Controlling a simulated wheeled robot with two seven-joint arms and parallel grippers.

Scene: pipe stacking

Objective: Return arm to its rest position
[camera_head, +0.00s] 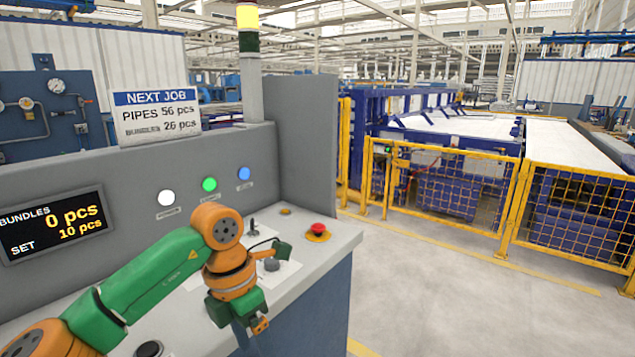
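My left arm comes in from the lower left in green and orange, bent over the grey control console (310,262). My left gripper (256,322) hangs off the end of the arm, pointing down near the console's front edge. Its fingers are small and partly overlapped by the hand, so I cannot tell if they are open. No object shows in it. My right arm and gripper are not in view.
The console has a red emergency button (318,230), white (166,198), green (209,184) and blue (244,173) buttons, a counter display (52,226) and a NEXT JOB sign (155,115). Yellow fencing (460,190) guards blue machinery. The floor (430,290) at right is clear.

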